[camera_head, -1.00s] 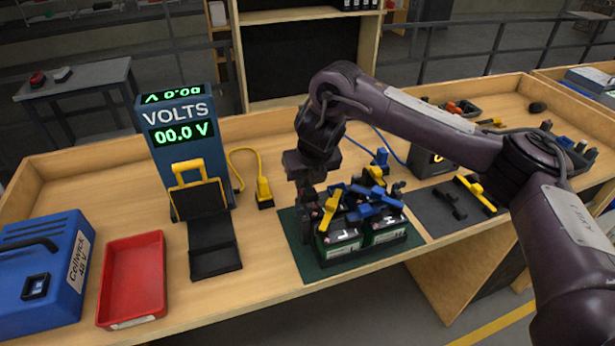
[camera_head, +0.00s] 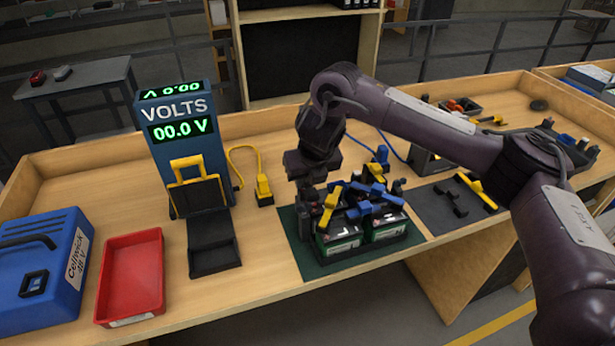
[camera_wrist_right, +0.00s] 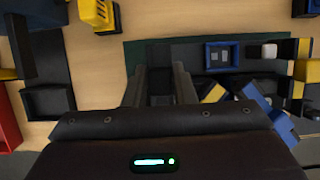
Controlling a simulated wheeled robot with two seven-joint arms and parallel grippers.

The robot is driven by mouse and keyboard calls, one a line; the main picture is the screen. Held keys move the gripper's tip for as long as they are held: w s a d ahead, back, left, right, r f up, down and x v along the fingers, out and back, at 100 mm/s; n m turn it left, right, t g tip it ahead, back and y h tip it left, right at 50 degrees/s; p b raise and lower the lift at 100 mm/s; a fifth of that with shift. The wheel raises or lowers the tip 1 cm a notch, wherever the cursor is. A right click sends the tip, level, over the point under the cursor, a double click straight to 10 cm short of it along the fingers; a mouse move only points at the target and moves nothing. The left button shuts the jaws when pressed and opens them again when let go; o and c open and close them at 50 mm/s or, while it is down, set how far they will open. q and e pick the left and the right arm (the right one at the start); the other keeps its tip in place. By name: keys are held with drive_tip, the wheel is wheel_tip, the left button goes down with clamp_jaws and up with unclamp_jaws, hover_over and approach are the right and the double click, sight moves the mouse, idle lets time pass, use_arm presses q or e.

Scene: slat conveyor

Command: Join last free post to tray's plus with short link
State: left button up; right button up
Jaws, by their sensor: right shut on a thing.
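The black tray (camera_head: 375,253) with green batteries (camera_head: 340,233) sits on a dark green mat (camera_head: 310,268). Blue links (camera_head: 362,210) and a yellow link (camera_head: 329,205) lie across the battery tops. My right gripper (camera_head: 308,190) points down over the tray's back left corner. In the right wrist view its fingers (camera_wrist_right: 160,85) are shut on a small dark piece, seemingly the short link; its shape is mostly hidden. I cannot tell whether it touches a post. The tray's plus cannot be made out. My left gripper is out of view.
The volt meter (camera_head: 180,125) reads 00.0 V, with a black cradle (camera_head: 213,250) before it. A yellow plug (camera_head: 264,192) lies left of the mat. A red bin (camera_head: 131,275) and blue case (camera_head: 40,270) stand left. Loose yellow and black pieces lie on a grey mat (camera_head: 437,218) right.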

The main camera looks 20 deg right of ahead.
drive_tip(key=shift+f+b, duration=0.4)
drive_tip(key=shift+f, duration=0.35)
drive_tip(key=o, duration=1)
drive_tip(key=shift+o, duration=0.2)
drive_tip(key=shift+r, duration=0.1)
drive_tip(key=p+v, duration=0.1)
drive_tip(key=v, duration=0.6)
drive_tip(key=shift+s+r, duration=0.2)
drive_tip(key=shift+r, duration=0.1)
drive_tip(key=shift+a, duration=0.1)
